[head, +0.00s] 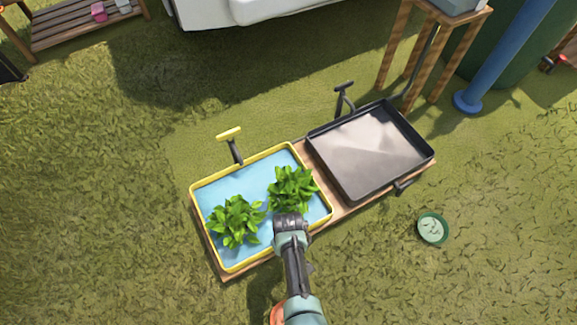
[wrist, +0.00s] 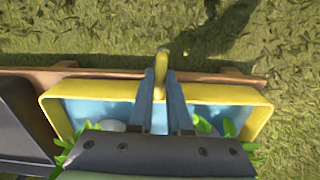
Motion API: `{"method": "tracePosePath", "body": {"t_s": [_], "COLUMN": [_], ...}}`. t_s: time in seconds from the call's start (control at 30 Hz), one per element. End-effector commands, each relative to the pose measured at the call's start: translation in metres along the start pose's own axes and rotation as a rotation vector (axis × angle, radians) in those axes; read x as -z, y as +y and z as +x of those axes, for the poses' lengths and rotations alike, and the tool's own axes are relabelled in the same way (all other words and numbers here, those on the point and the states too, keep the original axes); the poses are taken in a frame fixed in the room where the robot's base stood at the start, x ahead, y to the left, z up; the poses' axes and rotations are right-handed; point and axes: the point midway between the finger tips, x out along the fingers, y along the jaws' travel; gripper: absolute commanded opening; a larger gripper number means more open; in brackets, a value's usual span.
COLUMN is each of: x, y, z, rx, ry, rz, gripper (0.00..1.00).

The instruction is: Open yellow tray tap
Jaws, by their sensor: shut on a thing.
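The yellow tray (head: 197,205) holds blue water and two leafy green plants (head: 236,221). It also shows in the wrist view (wrist: 236,96), close below me. The yellow tap (wrist: 160,62) sticks out from the middle of the tray's long edge, on the side nearest my body. My gripper (wrist: 162,84) is shut on the yellow tap, with one finger on each side of it. In the head view my arm's end covers the tap and the fingers. How far the tap is turned cannot be told.
A dark tray (head: 415,152) stands beside the yellow one on a wooden stand (head: 340,208). A yellow-topped handle (head: 230,135) stands behind the yellow tray. A green bowl (head: 432,229) lies on the grass at right. The grass on the near right is mostly clear.

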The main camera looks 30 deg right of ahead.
Motion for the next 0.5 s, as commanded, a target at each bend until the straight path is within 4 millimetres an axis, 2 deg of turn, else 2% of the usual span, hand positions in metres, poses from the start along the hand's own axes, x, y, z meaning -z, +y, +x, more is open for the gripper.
{"method": "tracePosePath", "body": {"t_s": [0.5], "x": [-0.0006], "y": [-0.0004], "z": [0.0007], "rx": [0.001], "ry": [-0.001], "rz": [-0.065], "gripper": [0.00]}}
